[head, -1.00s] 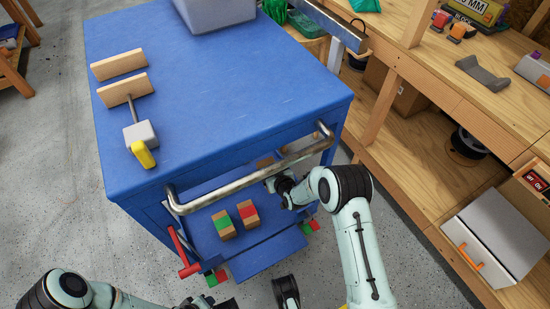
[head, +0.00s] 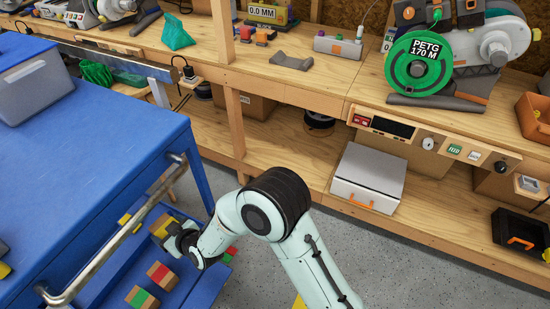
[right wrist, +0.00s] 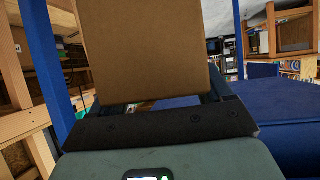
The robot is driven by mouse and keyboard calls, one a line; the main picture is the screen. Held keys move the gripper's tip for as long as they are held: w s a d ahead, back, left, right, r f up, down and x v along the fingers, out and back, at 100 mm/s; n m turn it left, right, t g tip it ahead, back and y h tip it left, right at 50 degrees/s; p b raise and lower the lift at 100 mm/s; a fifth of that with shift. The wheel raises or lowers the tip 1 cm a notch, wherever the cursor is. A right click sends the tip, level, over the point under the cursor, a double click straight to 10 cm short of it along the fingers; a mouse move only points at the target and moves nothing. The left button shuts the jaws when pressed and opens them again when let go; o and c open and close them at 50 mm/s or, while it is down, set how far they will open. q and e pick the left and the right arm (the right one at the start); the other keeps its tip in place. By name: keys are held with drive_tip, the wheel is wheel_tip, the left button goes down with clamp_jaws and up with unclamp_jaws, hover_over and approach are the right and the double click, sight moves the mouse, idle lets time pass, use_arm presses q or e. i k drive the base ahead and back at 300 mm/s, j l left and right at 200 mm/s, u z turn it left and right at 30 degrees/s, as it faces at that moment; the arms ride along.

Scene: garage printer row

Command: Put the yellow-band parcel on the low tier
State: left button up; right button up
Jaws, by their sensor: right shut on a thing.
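The yellow-band parcel (head: 163,225) is a small brown box at the right end of the blue cart, beside the metal handle. My right gripper (head: 177,237) is shut on it. In the right wrist view the parcel (right wrist: 145,50) shows as a plain brown face filling the upper middle between the fingers; its band is not seen there. The cart's lower blue tier (head: 195,284) shows below and in front of the gripper. I cannot tell whether the parcel touches anything below it. My left gripper is not in view.
A red-band parcel (head: 161,275) and a green-band parcel (head: 141,298) stand on the blue tier near the gripper. The cart's metal handle (head: 118,242) runs close to the left. A wooden bench (head: 310,78) stands behind, with grey floor (head: 425,240) between.

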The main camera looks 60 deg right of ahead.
sight(442, 215)
drive_tip(key=k+z, duration=0.2)
drive_tip(key=z, duration=0.2)
drive_tip(key=k+l+z, duration=0.1)
drive_tip(key=z, duration=1.8)
drive_tip(key=i+z, duration=0.3)
drive_tip(key=i+j+z, duration=0.15)
drive_tip(key=i+z, duration=0.15)
drive_tip(key=i, duration=0.15)
drive_tip(key=i+l, duration=0.1)
drive_tip(key=i, duration=0.95)
